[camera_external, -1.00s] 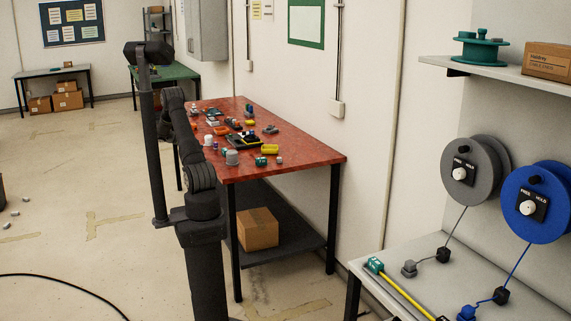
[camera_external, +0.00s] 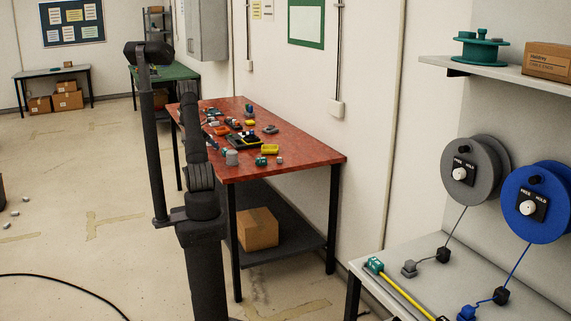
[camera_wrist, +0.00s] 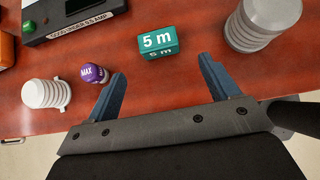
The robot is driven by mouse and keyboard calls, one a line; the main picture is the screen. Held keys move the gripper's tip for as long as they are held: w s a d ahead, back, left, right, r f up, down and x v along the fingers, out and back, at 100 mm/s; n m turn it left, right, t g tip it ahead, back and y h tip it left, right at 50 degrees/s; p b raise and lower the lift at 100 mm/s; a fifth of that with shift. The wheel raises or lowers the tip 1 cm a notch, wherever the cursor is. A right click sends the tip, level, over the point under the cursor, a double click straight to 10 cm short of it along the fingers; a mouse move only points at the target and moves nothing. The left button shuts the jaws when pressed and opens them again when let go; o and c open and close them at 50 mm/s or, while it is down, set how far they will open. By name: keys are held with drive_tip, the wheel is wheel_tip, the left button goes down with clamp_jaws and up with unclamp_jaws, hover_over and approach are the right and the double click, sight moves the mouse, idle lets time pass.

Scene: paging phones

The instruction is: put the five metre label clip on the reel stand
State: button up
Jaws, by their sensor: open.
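The five metre label clip (camera_wrist: 158,43) is a small teal block marked "5 m" in white. It lies on the red table (camera_wrist: 195,30) in the wrist view. My gripper (camera_wrist: 162,68) is open and empty, and the clip is just beyond its fingertips, between their lines. In the external view the gripper is hidden behind my arm. There, a grey reel (camera_external: 490,160) and a blue reel (camera_external: 552,190) are mounted at the right above a pale bench (camera_external: 405,255). A teal reel (camera_external: 481,50) sits on the shelf above. I cannot tell which is the reel stand.
A purple MAX knob piece (camera_wrist: 95,73) and a white ribbed piece (camera_wrist: 46,93) are left of the clip. A large grey ribbed cylinder (camera_wrist: 262,22) is to its right. A black device (camera_wrist: 72,18) lies behind. Bare red surface surrounds the clip.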

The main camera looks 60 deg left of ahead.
sight(223, 150)
drive_tip(key=x, duration=0.8)
drive_tip(key=shift+w, duration=0.1)
drive_tip(key=c, duration=1.1)
drive_tip(key=shift+r, duration=0.15)
drive_tip(key=shift+r, duration=0.6)
wheel_tip(223, 150, up, 3)
drive_tip(key=shift+w+r, duration=0.1)
drive_tip(key=w+d+r, duration=0.2)
drive_tip(key=d, duration=0.1)
drive_tip(key=w+d+r, duration=0.2)
drive_tip(key=d, duration=0.1)
drive_tip(key=w+d+r, duration=0.2)
drive_tip(key=d, duration=0.1)
drive_tip(key=shift+w+d+r, duration=0.1)
drive_tip(key=shift+d+r, duration=0.1)
drive_tip(key=shift+d, duration=0.15)
